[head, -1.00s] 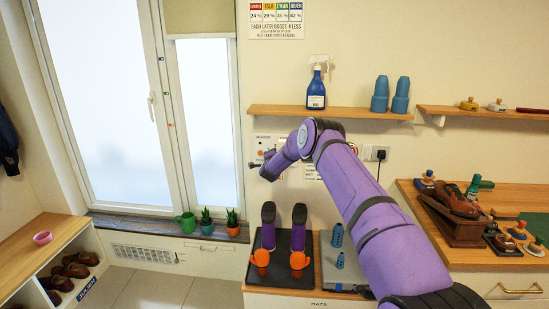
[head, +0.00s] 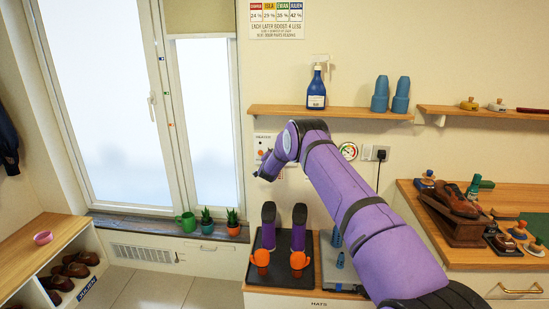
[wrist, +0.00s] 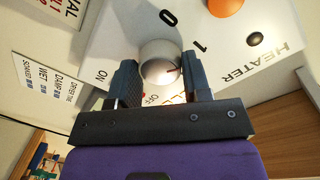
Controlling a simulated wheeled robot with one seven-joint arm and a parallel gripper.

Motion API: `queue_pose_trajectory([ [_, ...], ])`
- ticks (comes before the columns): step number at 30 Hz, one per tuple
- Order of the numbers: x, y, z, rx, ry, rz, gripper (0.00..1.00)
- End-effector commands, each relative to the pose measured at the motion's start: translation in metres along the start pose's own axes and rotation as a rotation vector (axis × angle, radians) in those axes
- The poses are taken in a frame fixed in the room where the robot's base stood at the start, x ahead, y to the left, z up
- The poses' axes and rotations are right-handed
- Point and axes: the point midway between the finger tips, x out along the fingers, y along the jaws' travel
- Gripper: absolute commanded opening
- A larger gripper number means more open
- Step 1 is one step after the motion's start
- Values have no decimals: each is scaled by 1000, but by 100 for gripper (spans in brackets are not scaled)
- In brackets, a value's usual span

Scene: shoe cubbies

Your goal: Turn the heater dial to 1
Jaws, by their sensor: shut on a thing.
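The heater panel (wrist: 120,35), a white plate marked HEATER, shows tilted and close in the wrist view; part of it also shows on the wall in the head view (head: 262,140). Its pale round dial (wrist: 158,52) sits between my gripper's fingers (wrist: 160,74), which are shut on its sides. The marks 0 and 1 are printed beyond the dial and to its right. A small dark line shows on the dial's lower right; I cannot tell its exact setting. In the head view my gripper (head: 264,174) is at the panel and hides the dial.
An orange knob (wrist: 226,6) and a dark button (wrist: 254,39) are on the panel near the dial. The wall shelf (head: 340,113) with a spray bottle (head: 316,92) is above. Purple boots (head: 268,228) stand on a black tray below.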

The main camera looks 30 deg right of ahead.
Motion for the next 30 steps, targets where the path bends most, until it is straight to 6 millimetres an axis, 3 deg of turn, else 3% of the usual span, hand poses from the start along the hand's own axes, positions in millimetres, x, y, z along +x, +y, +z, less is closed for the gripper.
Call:
queue_pose_trajectory([
  [8,-1,1,2,0,-4,2,21],
  [9,-1,1,2,0,-4,2,51],
  [12,-1,1,2,0,-3,1,70],
  [23,-4,0,1,0,-2,1,70],
  [30,-32,-1,1,0,-3,0,70],
])
